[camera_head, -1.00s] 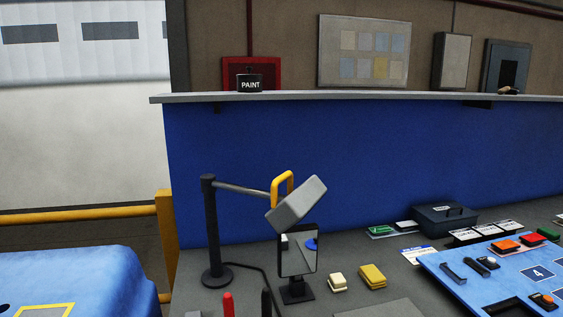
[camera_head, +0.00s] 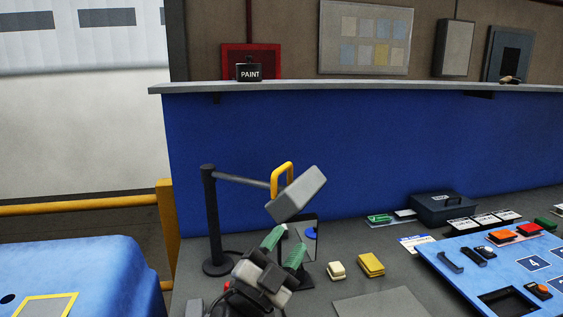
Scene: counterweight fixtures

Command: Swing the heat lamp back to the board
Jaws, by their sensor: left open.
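The heat lamp has a grey box-shaped head (camera_head: 297,194), tilted, with a yellow handle (camera_head: 289,168) on top. A thin arm (camera_head: 243,181) joins it to a dark upright post (camera_head: 212,215) on a round base at its left. The blue board (camera_head: 473,268), with numbered places and small parts on it, lies on the bench at the right, well apart from the lamp head. My left gripper (camera_head: 284,247), with green fingers, is open and empty below the lamp head, apart from the handle. My right gripper is out of view.
A small upright mirror (camera_head: 310,240) stands behind my left gripper, partly hidden by it. A cream block (camera_head: 336,270) and a yellow block (camera_head: 371,265) sit to its right. A paint can (camera_head: 249,72) stands on the shelf (camera_head: 350,88) above. A dark box (camera_head: 446,208) is at the back.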

